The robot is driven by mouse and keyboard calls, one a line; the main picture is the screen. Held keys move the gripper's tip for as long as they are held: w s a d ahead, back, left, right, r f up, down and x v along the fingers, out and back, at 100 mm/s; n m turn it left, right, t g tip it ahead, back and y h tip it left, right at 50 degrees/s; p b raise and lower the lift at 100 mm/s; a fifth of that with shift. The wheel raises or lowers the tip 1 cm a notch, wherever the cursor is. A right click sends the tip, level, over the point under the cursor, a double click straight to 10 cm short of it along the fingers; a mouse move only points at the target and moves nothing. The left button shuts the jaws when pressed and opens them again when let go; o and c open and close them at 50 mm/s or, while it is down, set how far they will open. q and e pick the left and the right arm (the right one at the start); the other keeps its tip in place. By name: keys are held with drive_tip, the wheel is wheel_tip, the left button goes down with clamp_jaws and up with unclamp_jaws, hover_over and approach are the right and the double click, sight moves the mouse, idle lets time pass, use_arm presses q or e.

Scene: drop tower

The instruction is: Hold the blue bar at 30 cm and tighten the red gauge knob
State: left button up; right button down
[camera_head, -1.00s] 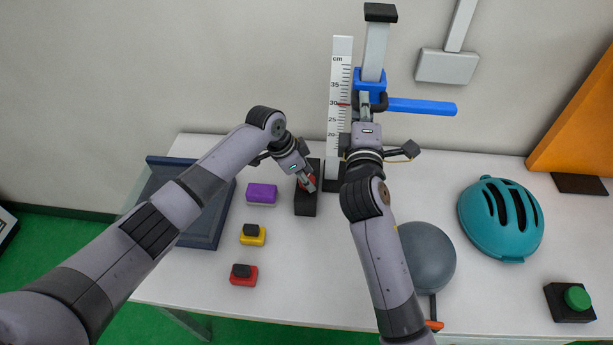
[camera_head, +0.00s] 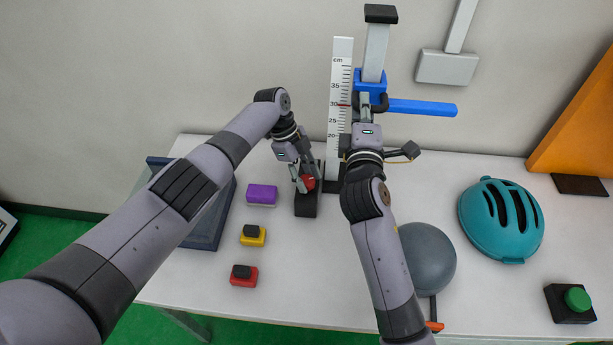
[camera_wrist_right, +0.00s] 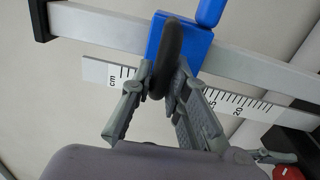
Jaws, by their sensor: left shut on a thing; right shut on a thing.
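The blue bar (camera_head: 422,108) sticks out to the right from a blue carriage (camera_head: 371,88) on the upright post. It is level with about the 30 cm region of the white ruler (camera_head: 341,75), near a red mark. My right gripper (camera_head: 364,104) is shut on the carriage's black handle, which shows between its fingers in the right wrist view (camera_wrist_right: 171,50). The red gauge knob (camera_head: 309,183) sits on a black block (camera_head: 305,205) left of the ruler foot. My left gripper (camera_head: 302,182) is shut on the knob from above and partly covers it.
A purple block (camera_head: 262,194), a yellow button box (camera_head: 253,236) and a red button box (camera_head: 244,276) stand left of the gauge. A grey dome (camera_head: 428,258), teal helmet (camera_head: 500,220) and green button (camera_head: 577,299) are on the right. Bare table lies between.

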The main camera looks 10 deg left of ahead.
use_arm(q)
drive_tip(key=shift+d+f+m, duration=0.1)
drive_tip(key=shift+m, duration=0.3)
drive_tip(key=o, duration=1.1)
drive_tip(key=v, duration=1.2)
drive_tip(key=shift+w+d, duration=0.2)
